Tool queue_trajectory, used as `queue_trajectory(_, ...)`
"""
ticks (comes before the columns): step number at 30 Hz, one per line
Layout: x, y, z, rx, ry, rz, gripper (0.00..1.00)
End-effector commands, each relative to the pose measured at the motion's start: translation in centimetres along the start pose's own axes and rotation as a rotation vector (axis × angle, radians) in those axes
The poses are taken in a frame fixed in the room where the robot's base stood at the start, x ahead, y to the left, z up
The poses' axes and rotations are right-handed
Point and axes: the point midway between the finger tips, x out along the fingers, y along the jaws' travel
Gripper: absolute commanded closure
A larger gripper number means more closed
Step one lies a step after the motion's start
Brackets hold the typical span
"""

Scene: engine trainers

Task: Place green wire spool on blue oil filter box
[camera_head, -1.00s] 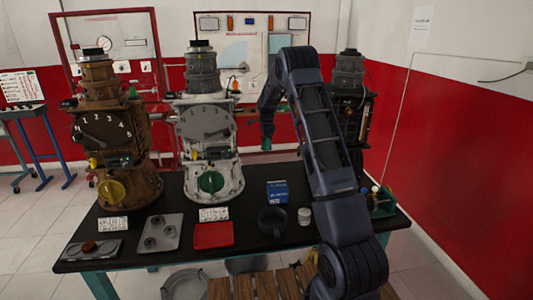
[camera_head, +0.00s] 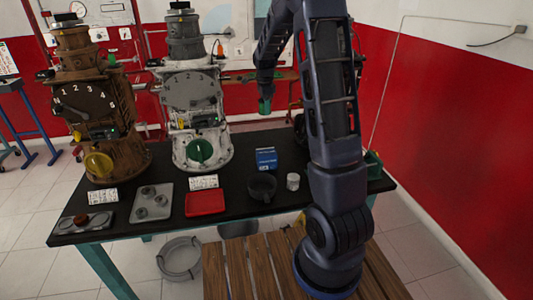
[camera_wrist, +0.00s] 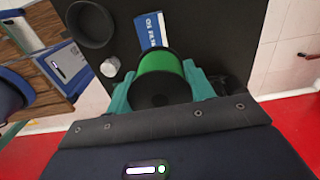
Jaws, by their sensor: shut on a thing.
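The green wire spool (camera_wrist: 160,64) is between the teal fingers of my gripper (camera_wrist: 162,88) in the wrist view, with its black end facing the camera. My gripper is shut on it. The blue oil filter box (camera_head: 266,157) stands on the black table. In the wrist view part of the box (camera_wrist: 150,30) shows just beyond the spool, which hides some of it. The spool appears apart from the box.
A black bowl (camera_head: 262,188) and a small white cylinder (camera_head: 293,182) stand in front of the box. A red tray (camera_head: 205,202) and a grey tray (camera_head: 151,204) lie left. A grey engine trainer (camera_head: 190,92) and a brown one (camera_head: 90,100) stand on the table's left side.

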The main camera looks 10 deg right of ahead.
Motion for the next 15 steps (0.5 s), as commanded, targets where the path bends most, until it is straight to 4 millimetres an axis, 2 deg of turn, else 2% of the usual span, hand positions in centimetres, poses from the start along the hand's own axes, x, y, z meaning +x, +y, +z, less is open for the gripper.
queue_trajectory(3, -0.4, 1.5, -0.2, 0.002, -0.002, -0.001, 0.76)
queue_trajectory(8, 0.1, 2.3, -0.2, 0.004, -0.003, 0.003, 0.76)
queue_trajectory(11, 1.6, 2.3, -0.2, 0.004, -0.003, 0.003, 0.76)
queue_trajectory(15, 4.7, 2.3, -0.2, 0.004, -0.003, 0.005, 0.76)
